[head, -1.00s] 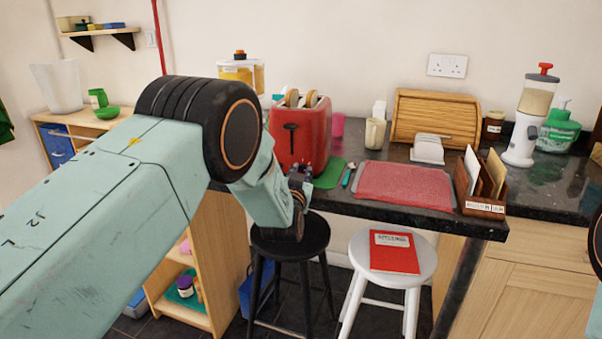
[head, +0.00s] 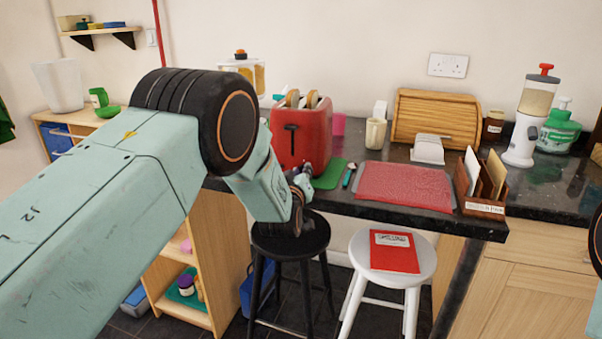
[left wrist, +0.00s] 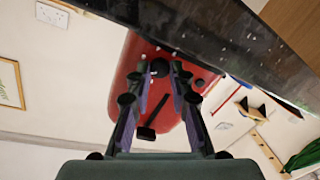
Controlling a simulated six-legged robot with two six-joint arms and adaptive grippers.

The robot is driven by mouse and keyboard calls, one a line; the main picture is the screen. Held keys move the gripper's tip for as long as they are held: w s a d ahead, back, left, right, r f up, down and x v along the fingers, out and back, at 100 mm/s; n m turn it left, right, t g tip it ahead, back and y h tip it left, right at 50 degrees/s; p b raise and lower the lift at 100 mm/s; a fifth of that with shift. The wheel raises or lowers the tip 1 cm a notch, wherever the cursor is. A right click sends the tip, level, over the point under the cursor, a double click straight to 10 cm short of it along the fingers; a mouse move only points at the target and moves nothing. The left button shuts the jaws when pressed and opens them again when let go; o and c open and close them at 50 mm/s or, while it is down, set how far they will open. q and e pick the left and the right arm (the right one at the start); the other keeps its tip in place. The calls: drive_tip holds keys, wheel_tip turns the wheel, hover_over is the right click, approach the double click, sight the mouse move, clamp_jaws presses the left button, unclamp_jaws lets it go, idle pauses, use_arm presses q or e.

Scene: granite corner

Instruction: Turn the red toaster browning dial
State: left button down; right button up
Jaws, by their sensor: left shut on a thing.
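The red toaster (head: 301,135) stands on the dark counter with bread slices in its top and a black lever (head: 291,128) on its front. It fills the middle of the left wrist view (left wrist: 124,85), rolled over. My left gripper (head: 303,177) is at the low front of the toaster, small and partly hidden by its wrist in the head view. In the left wrist view its fingertips (left wrist: 160,71) are closed around the round dark browning dial (left wrist: 160,66) on the toaster's face. The dial's markings cannot be read. My right gripper is out of view.
A green mat (head: 330,174) lies right of the toaster, near a red board (head: 404,187) on the counter. A black stool (head: 290,240) and a white stool (head: 392,262) stand below. A blender (head: 243,72) is behind the toaster.

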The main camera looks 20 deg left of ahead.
use_arm(q)
drive_tip(key=shift+d+f, duration=0.1)
drive_tip(key=shift+f, duration=0.15)
drive_tip(key=c, duration=1.2)
unclamp_jaws()
drive_tip(key=shift+r, duration=0.1)
drive_tip(key=shift+r, duration=0.1)
drive_tip(key=shift+s, duration=0.1)
drive_tip(key=s, duration=0.8)
drive_tip(key=s+d, duration=0.1)
drive_tip(key=s, duration=0.2)
drive_tip(key=shift+s+d+r, duration=0.1)
drive_tip(key=shift+s+r, duration=0.3)
